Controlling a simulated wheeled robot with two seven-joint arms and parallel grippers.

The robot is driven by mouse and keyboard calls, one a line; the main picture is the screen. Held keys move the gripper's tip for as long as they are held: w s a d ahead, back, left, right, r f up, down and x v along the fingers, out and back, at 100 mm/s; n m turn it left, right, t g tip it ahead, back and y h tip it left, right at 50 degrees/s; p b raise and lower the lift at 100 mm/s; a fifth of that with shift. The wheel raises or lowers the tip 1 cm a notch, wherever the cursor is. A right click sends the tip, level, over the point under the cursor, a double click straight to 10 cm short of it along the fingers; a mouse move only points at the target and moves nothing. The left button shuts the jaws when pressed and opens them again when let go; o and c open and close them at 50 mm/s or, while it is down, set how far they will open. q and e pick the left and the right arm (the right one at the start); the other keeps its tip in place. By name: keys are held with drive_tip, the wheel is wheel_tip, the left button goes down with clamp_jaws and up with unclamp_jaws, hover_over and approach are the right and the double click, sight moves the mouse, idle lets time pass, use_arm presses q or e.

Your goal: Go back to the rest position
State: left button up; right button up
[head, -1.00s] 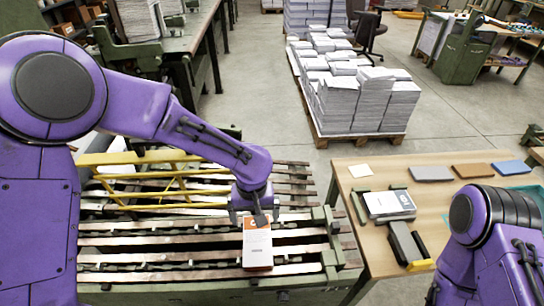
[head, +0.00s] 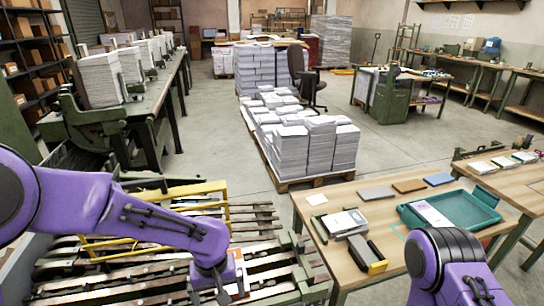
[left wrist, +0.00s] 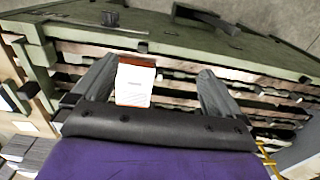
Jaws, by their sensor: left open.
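A white and orange booklet (head: 239,272) lies on the slatted metal machine bed (head: 150,262) in front of me. My left gripper (head: 212,293) is just left of it in the head view, pointing down and partly cut off by the dark wrist. In the left wrist view, my left gripper (left wrist: 155,90) has its fingers wide apart. The booklet (left wrist: 135,82) shows between them, nearer the left finger, and no grip on it is visible. My right arm shows at the lower right of the head view; its gripper is out of view.
A wooden table (head: 400,255) stands right of the bed with a book stack (head: 344,222), flat coloured blocks and a teal tray (head: 470,208). A yellow frame (head: 155,190) rises from the bed. Paper stacks on a pallet (head: 300,182) stand behind. Open floor lies around the pallet.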

use_arm(q)
drive_tip(key=s+a+f+n+h, duration=0.1)
drive_tip(key=s+f, duration=0.4)
drive_tip(key=f, duration=0.3)
drive_tip(key=s+a+f+n+h, duration=0.1)
drive_tip(key=s+f+h, duration=0.1)
drive_tip(key=s+f, duration=0.45)
drive_tip(key=s+a+f+t+y, duration=0.1)
drive_tip(key=s+a+f+y, duration=0.1)
drive_tip(key=s+a, duration=0.4)
drive_tip(key=s+a+f+n+t+y, duration=0.1)
drive_tip(key=s+a+f+t+y, duration=0.1)
drive_tip(key=s+a, duration=0.4)
drive_tip(key=a+f+y, duration=0.1)
drive_tip(key=a+y, duration=0.1)
drive_tip(key=a, duration=0.1)
drive_tip(key=shift+s+a+f+n, duration=0.15)
drive_tip(key=shift+s+f+n, duration=0.05)
drive_tip(key=shift+f+n, duration=0.1)
drive_tip(key=shift+c, duration=0.3)
